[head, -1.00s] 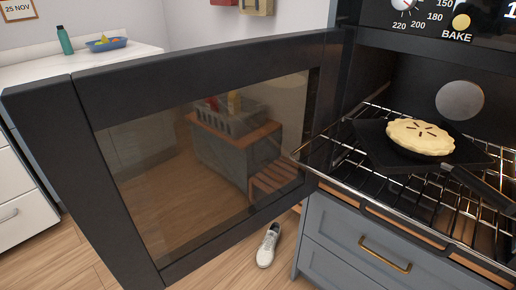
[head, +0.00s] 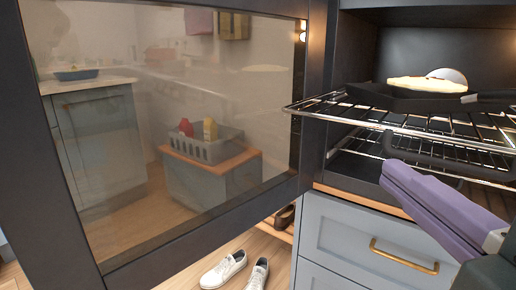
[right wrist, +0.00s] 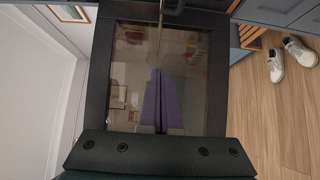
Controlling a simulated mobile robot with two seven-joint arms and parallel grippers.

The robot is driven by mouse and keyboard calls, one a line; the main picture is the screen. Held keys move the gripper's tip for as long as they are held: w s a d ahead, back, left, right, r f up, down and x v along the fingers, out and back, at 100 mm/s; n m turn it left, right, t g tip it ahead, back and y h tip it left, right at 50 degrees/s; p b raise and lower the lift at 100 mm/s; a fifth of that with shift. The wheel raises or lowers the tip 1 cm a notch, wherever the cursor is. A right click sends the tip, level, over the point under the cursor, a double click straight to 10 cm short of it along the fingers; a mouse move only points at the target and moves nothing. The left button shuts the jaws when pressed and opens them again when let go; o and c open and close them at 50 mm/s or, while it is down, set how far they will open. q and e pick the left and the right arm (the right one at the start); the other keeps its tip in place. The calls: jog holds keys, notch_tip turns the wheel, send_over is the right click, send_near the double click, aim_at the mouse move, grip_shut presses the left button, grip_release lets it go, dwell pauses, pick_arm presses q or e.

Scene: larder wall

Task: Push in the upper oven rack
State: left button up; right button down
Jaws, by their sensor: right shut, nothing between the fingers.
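The upper oven rack (head: 420,133) is a wire shelf in the head view. Its front part sticks out of the dark oven cavity, past the front of the drawers below. A dark pan (head: 400,97) with a pale pie (head: 427,84) sits on it. My right gripper (head: 394,174) has purple fingers, shut and empty, in front of the oven and below the upper rack's front edge in the picture. I cannot tell whether it touches anything. The purple fingers (right wrist: 160,75) also show together in the right wrist view, against the door glass. My left gripper is out of view.
The oven door (head: 310,110) stands open at the left, with a black frame and a large glass pane. A lower rack (head: 370,150) shows beneath the upper one. Grey-blue drawers (head: 340,230) are below the oven. White shoes (head: 224,270) lie on the floor.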

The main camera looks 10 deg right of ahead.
jog(key=w+d, duration=0.3)
jog(key=w, duration=0.9)
jog(key=shift+d, duration=0.4)
jog(key=shift+w+d+r+p, duration=0.1)
jog(key=shift+w+p, duration=0.1)
jog(key=shift+p, duration=0.1)
